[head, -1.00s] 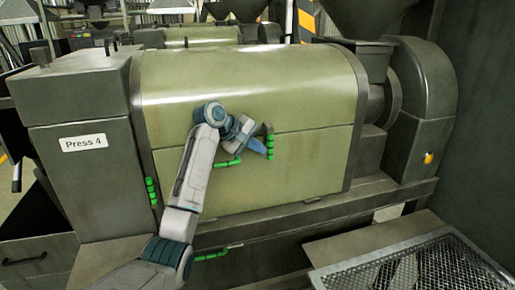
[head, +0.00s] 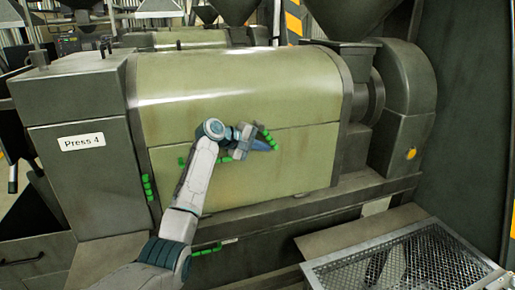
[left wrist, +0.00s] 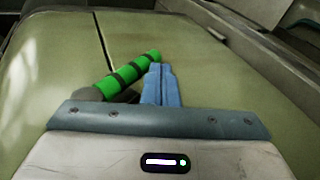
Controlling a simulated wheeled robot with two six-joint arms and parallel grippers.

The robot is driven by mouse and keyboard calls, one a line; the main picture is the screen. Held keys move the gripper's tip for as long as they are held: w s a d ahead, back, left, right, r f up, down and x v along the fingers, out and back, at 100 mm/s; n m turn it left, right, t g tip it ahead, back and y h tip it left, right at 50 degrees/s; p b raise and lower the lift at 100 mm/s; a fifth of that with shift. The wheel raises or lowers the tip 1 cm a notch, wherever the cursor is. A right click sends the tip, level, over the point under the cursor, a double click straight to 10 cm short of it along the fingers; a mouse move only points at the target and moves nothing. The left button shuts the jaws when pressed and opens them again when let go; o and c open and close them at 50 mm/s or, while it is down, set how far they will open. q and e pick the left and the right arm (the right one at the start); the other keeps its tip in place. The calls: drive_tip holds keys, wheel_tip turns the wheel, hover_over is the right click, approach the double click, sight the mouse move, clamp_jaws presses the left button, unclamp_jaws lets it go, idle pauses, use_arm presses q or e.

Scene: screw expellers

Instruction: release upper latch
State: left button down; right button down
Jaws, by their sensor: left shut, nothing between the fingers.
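The upper latch (head: 267,137) is a green handle with dark bands at the seam of the press's pale green cover (head: 240,80). It is tilted, its upper end leaning left in the head view. In the left wrist view the same banded handle (left wrist: 128,75) slants up to the right from a dark pivot, partly hidden by my gripper. My left gripper (head: 268,145) has its blue fingers shut and empty, close beside the handle. In the left wrist view the fingers (left wrist: 160,85) are right of the handle; I cannot tell whether they touch. My right gripper is not in view.
A green bar handle (head: 225,158) sits on the lower panel behind my left arm. Another banded green handle (head: 148,188) is at the cover's left edge, and a green bar (head: 207,249) lies below. A mesh-topped tray (head: 410,260) stands at the front right.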

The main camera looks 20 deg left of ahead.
sight(270, 142)
use_arm(q)
drive_tip(key=shift+w+d+r+t+h+b, duration=0.15)
drive_tip(key=shift+w+d+t+h+b, duration=0.3)
drive_tip(key=shift+b, duration=0.8)
drive_tip(key=shift+w+d+r+t+h+b, duration=0.1)
drive_tip(key=shift+d+r+t+h+b, duration=0.15)
drive_tip(key=shift+t+h+b, duration=0.7)
drive_tip(key=shift+w+d+r+t+h+b, duration=0.1)
drive_tip(key=shift+w+d+h+b, duration=0.25)
drive_tip(key=shift+b, duration=1.2)
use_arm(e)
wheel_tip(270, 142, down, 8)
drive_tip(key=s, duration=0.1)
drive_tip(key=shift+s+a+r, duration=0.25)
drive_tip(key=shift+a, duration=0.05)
use_arm(q)
drive_tip(key=shift+s+d, duration=0.1)
drive_tip(key=shift+d, duration=0.05)
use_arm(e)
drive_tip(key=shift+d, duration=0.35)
use_arm(q)
drive_tip(key=shift+r, duration=0.1)
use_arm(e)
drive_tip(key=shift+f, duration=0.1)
